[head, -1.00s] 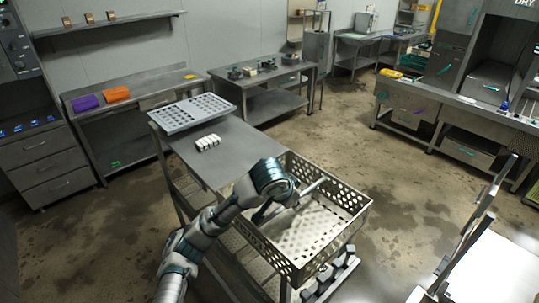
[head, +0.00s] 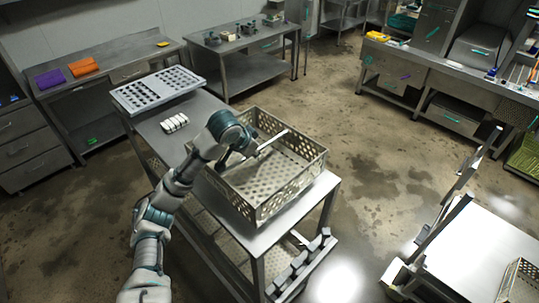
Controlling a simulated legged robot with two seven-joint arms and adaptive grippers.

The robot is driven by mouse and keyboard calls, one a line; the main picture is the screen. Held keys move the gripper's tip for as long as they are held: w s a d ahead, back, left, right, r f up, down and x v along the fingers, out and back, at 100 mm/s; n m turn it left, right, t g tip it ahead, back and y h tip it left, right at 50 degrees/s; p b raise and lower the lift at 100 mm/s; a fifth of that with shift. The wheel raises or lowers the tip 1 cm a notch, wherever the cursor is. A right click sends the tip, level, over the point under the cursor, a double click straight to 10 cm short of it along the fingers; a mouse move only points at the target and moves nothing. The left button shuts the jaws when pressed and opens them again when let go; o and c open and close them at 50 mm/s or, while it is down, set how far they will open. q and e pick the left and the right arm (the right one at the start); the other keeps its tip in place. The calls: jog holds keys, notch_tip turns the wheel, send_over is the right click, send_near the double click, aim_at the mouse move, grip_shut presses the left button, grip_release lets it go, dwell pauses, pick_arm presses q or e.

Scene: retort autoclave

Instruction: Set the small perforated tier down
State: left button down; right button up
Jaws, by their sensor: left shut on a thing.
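The small perforated tier (head: 286,190) is an open steel basket with holes in its walls and floor. It is at the front right end of the steel cart top (head: 145,125) and looks level. I cannot tell whether its floor touches the top or is slightly above it. My left gripper (head: 246,153) reaches over the tier's left wall and is shut on what looks like a pale bar handle (head: 273,140) across it. The fingers partly hide the grip. My right gripper is not in view.
A grey perforated tray (head: 157,88) and a row of small white pieces (head: 174,123) are on the cart's far part. Dark blocks (head: 300,265) line the cart's lower right edge. Another cart (head: 470,255) with upright posts stands at right. Wet floor lies between.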

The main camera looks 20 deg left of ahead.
pick_arm(q)
jog(key=a, duration=0.3)
jog(key=w+a+p, duration=0.1)
jog(key=a, duration=0.2)
jog(key=shift+w+a+f, duration=0.15)
jog(key=shift+w+f, duration=0.05)
jog(key=shift+d+f+p, duration=0.2)
jog(key=shift+f+p, duration=0.2)
jog(key=shift+f, duration=1.3)
jog(key=c, duration=1.2)
grip_release()
jog(key=shift+s+a+f, duration=0.1)
jog(key=shift+a+f, duration=0.05)
jog(key=shift+a, duration=0.1)
jog(key=shift+o, duration=0.2)
jog(key=shift+d, duration=0.1)
jog(key=shift+s+r, duration=0.15)
jog(key=shift+r, duration=0.25)
jog(key=b+v, duration=0.2)
jog(key=v, duration=0.9)
